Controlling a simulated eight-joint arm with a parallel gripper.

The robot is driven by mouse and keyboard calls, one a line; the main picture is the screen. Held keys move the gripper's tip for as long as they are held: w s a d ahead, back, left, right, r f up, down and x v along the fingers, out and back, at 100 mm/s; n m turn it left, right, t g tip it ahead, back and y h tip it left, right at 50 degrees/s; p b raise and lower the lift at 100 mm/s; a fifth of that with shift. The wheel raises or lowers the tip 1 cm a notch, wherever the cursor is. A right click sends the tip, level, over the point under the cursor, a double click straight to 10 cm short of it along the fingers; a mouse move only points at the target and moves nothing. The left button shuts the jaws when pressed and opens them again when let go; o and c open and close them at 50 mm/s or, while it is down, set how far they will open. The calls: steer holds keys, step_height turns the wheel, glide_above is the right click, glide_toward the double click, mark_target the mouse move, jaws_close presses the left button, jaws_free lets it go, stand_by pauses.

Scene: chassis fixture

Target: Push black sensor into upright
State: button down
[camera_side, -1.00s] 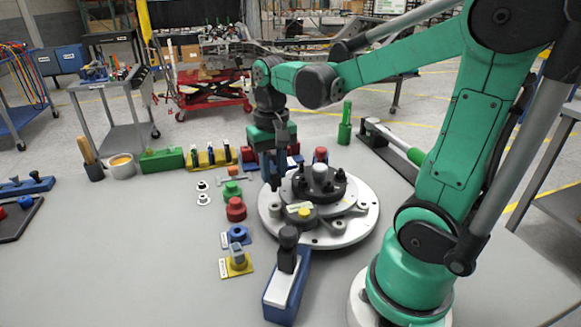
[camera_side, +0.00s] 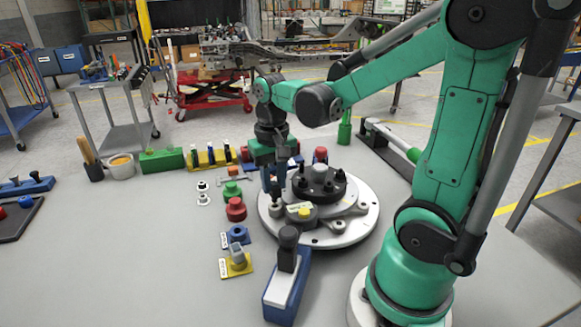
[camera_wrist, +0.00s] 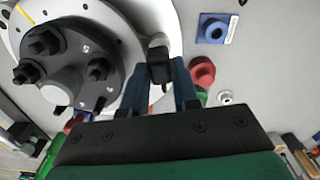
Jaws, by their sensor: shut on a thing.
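My gripper (camera_side: 274,186) points down over the left edge of the round chassis fixture (camera_side: 334,236). In the wrist view its two blue fingers (camera_wrist: 170,75) are shut on the black sensor (camera_wrist: 158,52). The sensor sits between the fingertips, at the fixture's edge. In the side view the fingers largely hide it. The dark hub with several studs (camera_side: 319,184) stands on the fixture, right of my gripper; it fills the left of the wrist view (camera_wrist: 75,60). I cannot tell which part is the upright's socket or how deep the sensor sits.
Red (camera_side: 236,209) and green (camera_side: 232,190) knobs stand left of the fixture. Blue (camera_side: 238,235) and yellow (camera_side: 236,266) bases lie nearer. A blue block with a black knob (camera_side: 287,278) stands in front. A lever tool (camera_side: 392,142) lies behind right.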

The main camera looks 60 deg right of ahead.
steer(key=shift+f, duration=0.1)
steer(key=shift+f, duration=0.35)
steer(key=shift+f, duration=0.8)
stand_by(0.8)
steer(key=c, duration=1)
jaws_free()
steer(key=shift+r, duration=1.5)
steer(key=o, duration=0.6)
steer(key=shift+c, duration=0.2)
